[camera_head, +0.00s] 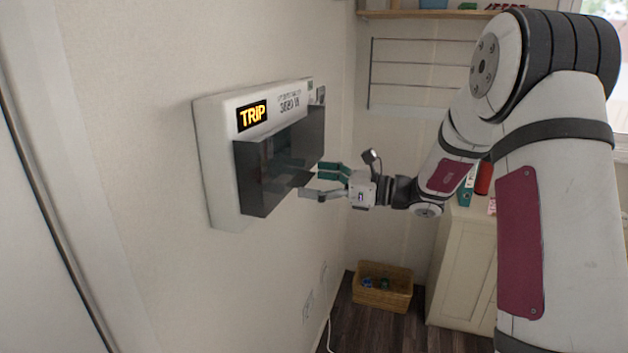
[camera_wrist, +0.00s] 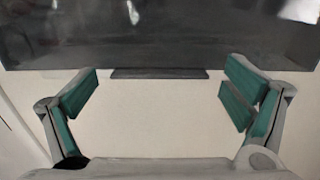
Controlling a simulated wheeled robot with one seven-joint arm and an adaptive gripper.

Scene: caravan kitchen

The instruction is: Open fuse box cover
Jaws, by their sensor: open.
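The fuse box (camera_head: 219,160) is a white case on the left wall with a lit "TRIP" sign. Its dark, see-through cover (camera_head: 262,178) stands out from the front of the case. In the wrist view the cover (camera_wrist: 160,38) spans the top, with a short dark strip (camera_wrist: 158,73) at its lower edge. My gripper (camera_head: 312,183) is just right of the cover's lower right end. Its green-padded fingers (camera_wrist: 158,103) are spread apart below the cover, on either side of the strip, with nothing between them. Contact with the cover cannot be told.
A wicker basket (camera_head: 383,288) stands on the floor below. A cream cabinet (camera_head: 462,265) with small items on top is at the right. A wall rack (camera_head: 420,65) and a wooden shelf (camera_head: 440,14) are at the back. The wall below the fuse box is mostly clear.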

